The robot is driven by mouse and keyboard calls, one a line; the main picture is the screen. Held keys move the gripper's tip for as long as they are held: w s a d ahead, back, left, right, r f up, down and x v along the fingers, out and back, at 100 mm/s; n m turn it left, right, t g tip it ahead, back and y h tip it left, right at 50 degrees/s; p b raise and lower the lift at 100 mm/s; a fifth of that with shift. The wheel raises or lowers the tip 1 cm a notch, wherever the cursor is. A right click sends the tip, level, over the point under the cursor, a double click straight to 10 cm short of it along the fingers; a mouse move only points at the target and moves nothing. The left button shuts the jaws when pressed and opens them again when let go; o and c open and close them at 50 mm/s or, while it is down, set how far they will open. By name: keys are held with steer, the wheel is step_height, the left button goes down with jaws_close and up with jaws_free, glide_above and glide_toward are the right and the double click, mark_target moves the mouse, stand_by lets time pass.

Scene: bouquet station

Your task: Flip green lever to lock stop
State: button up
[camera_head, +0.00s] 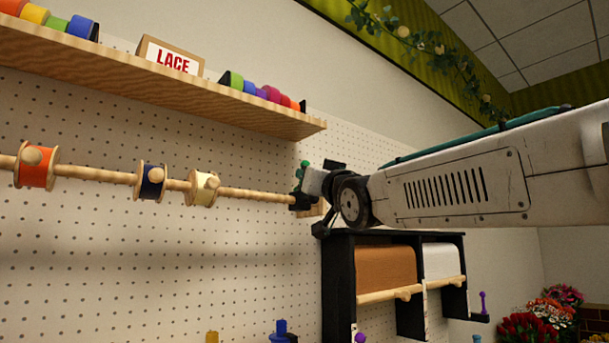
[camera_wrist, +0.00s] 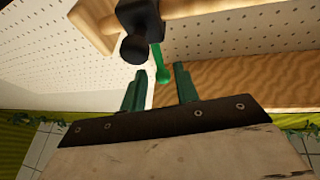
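In the wrist view the green lever (camera_wrist: 161,66) hangs from a black stop (camera_wrist: 137,18) on the wooden rod (camera_wrist: 190,8). Its rounded end shows in the gap between my two green fingertips, with space visible on both sides. My gripper (camera_wrist: 160,70) is open and holds nothing. In the head view my gripper is at the right end of the rod (camera_head: 240,193), close to the black stop (camera_head: 301,201). My wrist hides part of the stop there, and the green parts are too small to tell lever from fingers.
An orange spool (camera_head: 36,166), a dark blue spool (camera_head: 152,182) and a cream spool (camera_head: 201,188) sit on the rod. A wooden shelf (camera_head: 150,85) with a LACE sign (camera_head: 172,58) is above. A black paper-roll rack (camera_head: 340,285) stands below my wrist.

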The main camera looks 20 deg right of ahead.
steer(key=shift+s+d+f, duration=0.1)
steer(key=shift+s+f, duration=0.15)
steer(key=shift+s, duration=0.35)
steer(key=w+d+f+m+g+h, duration=0.1)
steer(key=w+d+m+g+h, duration=0.15)
steer(key=d, duration=0.35)
steer(key=w+d+f+m+g+h, duration=0.1)
steer(key=w+d+m+h, duration=0.15)
steer(key=d, duration=0.35)
steer(key=s+a+r+n+g+y, duration=0.4)
steer(key=a+n+y, duration=0.6)
steer(key=n, duration=0.1)
steer(key=shift+t, duration=0.25)
steer(key=x, duration=0.7)
steer(key=shift+w+a, duration=0.1)
steer(key=shift+a, duration=0.1)
